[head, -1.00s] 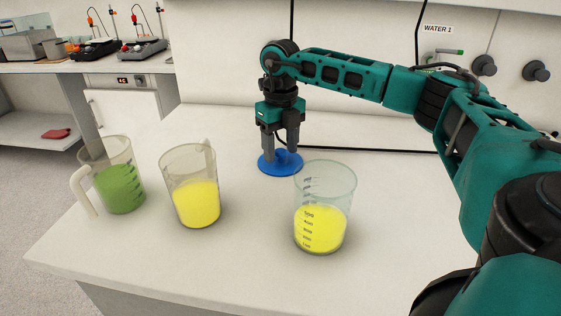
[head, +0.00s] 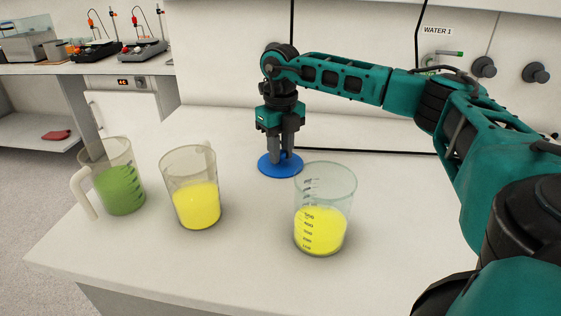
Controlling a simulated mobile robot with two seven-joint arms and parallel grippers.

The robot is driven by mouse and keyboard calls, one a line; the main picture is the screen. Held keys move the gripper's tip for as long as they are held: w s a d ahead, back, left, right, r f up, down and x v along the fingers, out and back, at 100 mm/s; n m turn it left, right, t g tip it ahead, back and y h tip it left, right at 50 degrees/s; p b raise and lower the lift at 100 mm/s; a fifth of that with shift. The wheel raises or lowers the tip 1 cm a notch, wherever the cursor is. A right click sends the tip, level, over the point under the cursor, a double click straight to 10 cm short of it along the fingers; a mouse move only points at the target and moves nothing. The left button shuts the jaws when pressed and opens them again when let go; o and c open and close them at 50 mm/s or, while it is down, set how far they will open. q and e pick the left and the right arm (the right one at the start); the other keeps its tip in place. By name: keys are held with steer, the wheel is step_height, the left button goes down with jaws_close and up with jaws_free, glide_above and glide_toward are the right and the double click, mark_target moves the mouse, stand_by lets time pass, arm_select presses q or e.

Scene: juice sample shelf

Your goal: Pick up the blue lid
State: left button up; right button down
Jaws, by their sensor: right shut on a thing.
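The blue lid (head: 268,168) is a flat round disc with a knob in its middle, lying on the white table behind the beakers. My right gripper (head: 281,157) points straight down over it, with its fingers closed around the knob. The fingers mostly hide the knob. The lid looks flat on the table; I cannot tell any gap under it. My left gripper is not in view.
A clear beaker of yellow liquid (head: 320,230) stands just in front of the lid. A jug of yellow liquid (head: 195,204) and a jug of green liquid (head: 119,189) stand to the left. The white table (head: 150,270) is bare around them.

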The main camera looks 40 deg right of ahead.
step_height(320, 180, up, 20)
steer(key=p, duration=0.3)
steer(key=shift+p, duration=0.4)
steer(key=shift+s+a, duration=0.1)
